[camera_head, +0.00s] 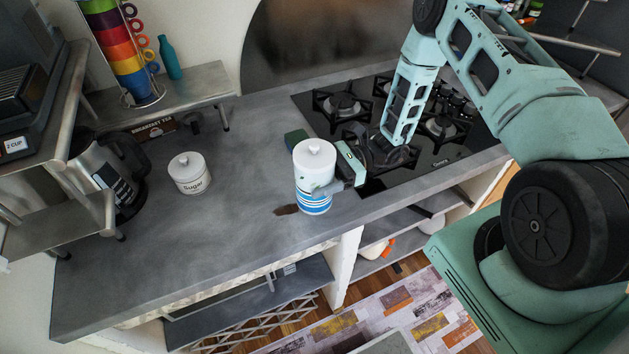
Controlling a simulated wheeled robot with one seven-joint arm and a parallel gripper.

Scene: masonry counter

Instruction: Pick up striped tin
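The striped tin (313,204) is a white, lidded canister with blue stripes round its lower part. It is upright over the front part of the grey counter, left of the hob. My gripper (324,187) reaches in from the right at the tin's middle. One grey finger lies across the tin's near right side. The other finger is hidden behind the tin, so I cannot tell whether the gripper is closed on it. I also cannot tell whether the tin's base touches the counter.
A white sugar jar (189,173) and a kettle (121,172) stand to the left. A dark green block (296,139) is behind the tin. A small brown item (286,210) lies left of its base. The black hob (440,154) is to the right. The counter between jar and tin is clear.

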